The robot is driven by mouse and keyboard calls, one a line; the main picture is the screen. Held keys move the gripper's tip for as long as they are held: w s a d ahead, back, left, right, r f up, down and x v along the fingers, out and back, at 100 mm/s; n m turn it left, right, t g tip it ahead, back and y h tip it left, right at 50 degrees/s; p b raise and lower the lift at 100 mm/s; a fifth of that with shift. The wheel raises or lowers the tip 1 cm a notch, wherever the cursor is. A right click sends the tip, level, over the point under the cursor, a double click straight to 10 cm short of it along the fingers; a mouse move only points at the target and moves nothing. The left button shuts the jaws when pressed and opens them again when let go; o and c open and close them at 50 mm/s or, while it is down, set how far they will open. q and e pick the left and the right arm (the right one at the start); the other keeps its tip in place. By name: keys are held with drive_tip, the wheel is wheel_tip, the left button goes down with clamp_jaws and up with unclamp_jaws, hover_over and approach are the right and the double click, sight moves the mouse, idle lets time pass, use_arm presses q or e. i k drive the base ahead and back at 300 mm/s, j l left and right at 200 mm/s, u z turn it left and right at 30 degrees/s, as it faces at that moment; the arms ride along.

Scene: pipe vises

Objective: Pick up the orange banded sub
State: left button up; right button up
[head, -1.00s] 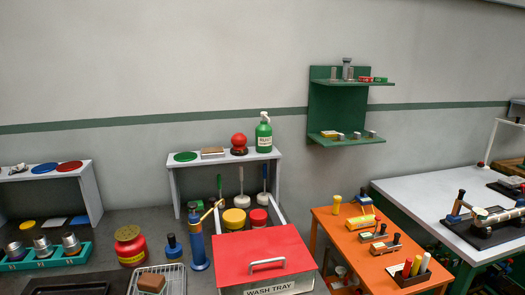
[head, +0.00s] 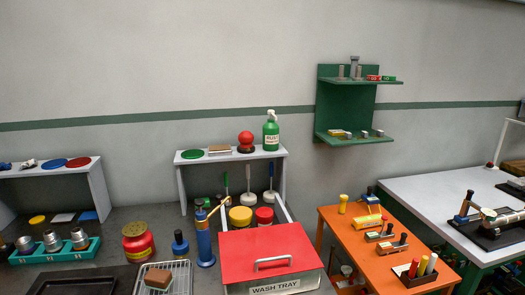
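Several metal cylindrical pieces stand upright in a teal rack (head: 92,249) at the lower left of the head view. The left one (head: 25,244), the middle one (head: 52,241) and the right one (head: 79,239) look alike in grey metal with dark parts. I cannot make out an orange band on any of them at this size, so I cannot tell which is the orange banded sub. Neither of my grippers is in view.
A red-lidded wash tray (head: 270,253) stands mid-bench, with a wire basket (head: 178,280), a red-and-yellow can (head: 138,242) and a blue torch (head: 204,240) to its left. An orange cart (head: 345,230) and a white table (head: 425,190) are right. A green wall shelf (head: 345,110) hangs above.

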sight(80, 241)
drive_tip(key=u, duration=1.3)
drive_tip(key=i+j+u, duration=0.15)
drive_tip(key=i, duration=0.15)
drive_tip(key=i+u, duration=0.1)
drive_tip(key=i, duration=0.25)
